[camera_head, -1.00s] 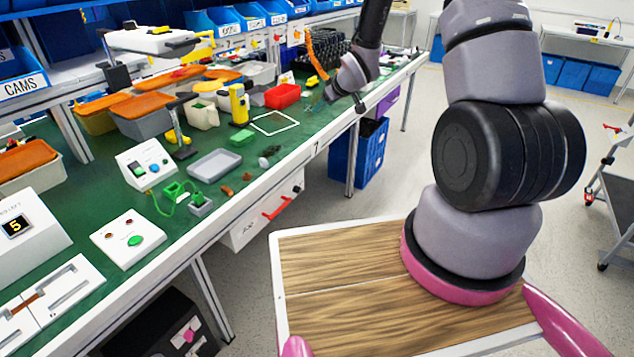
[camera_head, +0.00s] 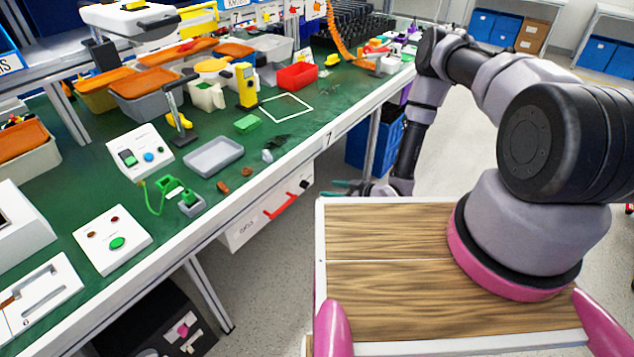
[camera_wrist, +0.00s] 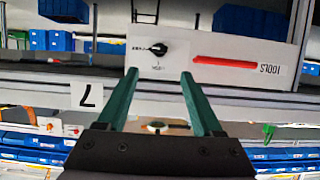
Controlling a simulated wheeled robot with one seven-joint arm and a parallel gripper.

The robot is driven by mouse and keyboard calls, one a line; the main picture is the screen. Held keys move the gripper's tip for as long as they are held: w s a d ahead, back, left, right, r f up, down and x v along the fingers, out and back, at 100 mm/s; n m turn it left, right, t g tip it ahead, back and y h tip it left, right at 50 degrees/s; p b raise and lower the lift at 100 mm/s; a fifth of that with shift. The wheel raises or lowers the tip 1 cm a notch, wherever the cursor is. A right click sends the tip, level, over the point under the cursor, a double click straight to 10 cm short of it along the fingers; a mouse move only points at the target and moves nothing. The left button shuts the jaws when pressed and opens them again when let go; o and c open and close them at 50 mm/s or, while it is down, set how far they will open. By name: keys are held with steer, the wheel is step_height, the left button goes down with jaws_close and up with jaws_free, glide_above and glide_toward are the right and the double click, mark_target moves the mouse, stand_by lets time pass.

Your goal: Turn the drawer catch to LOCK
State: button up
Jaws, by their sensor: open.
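The drawer (camera_head: 245,226) hangs under the bench and has a white front, a red bar handle (camera_head: 281,206) and a black catch knob (camera_head: 305,183) near its right end. The wrist view, which is upside down, shows the knob (camera_wrist: 158,48) with its narrow part toward the picture's left. Small markings beside and below it are too small to read. My gripper (camera_head: 337,188) is right of the drawer front, with teal fingers toward it. In the wrist view the open, empty fingers (camera_wrist: 159,74) lie on either side below the knob, apparently not touching it.
The green bench top (camera_head: 105,190) stands above the drawer, its white front edge bearing a "7" label (camera_wrist: 87,96). A blue bin (camera_head: 372,150) stands under the bench behind my arm. The floor between bench and my wooden deck is clear.

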mark_target(307, 184)
steer(key=x, duration=1)
steer(key=shift+w+a+f, duration=0.15)
steer(key=shift+w, duration=0.05)
jaws_close()
